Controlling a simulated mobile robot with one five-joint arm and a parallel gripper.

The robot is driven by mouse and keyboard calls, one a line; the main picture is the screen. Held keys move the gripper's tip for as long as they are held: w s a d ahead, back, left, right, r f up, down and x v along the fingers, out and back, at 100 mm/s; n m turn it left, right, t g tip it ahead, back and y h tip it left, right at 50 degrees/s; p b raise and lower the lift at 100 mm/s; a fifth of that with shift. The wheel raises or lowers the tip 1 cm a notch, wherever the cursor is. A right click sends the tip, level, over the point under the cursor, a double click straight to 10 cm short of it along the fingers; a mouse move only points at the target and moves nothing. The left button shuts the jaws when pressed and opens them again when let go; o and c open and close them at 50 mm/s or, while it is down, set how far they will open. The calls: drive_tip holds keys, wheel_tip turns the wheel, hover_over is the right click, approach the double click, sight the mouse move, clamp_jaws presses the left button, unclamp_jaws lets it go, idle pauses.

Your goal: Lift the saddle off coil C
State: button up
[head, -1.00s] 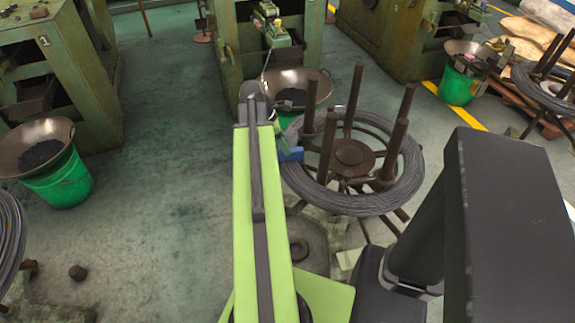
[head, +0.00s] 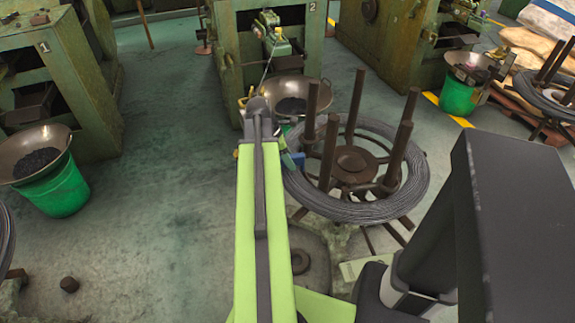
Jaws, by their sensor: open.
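A large coil of grey wire (head: 340,211) lies on a dark stand with upright posts, right of my arm. I see no letter on it, so I cannot tell whether it is coil C. A small blue piece (head: 294,159), possibly the saddle, shows at the coil's left rim, close beside my green arm. The arm covers part of it, so its full shape is hidden. My arm reaches forward over the floor to the coil's left side. My gripper is hidden behind the arm, and I cannot see its jaws.
Green machines marked 1 (head: 40,60) and 2 (head: 275,45) stand at the back. A pan (head: 290,88) sits behind the coil; another pan on a green bucket (head: 60,188) is at left. Another coil (head: 538,95) stands at far right. The floor left of my arm is mostly clear.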

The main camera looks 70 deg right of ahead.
drive_tip(key=shift+f, duration=0.15)
drive_tip(key=shift+c, duration=0.3)
clamp_jaws()
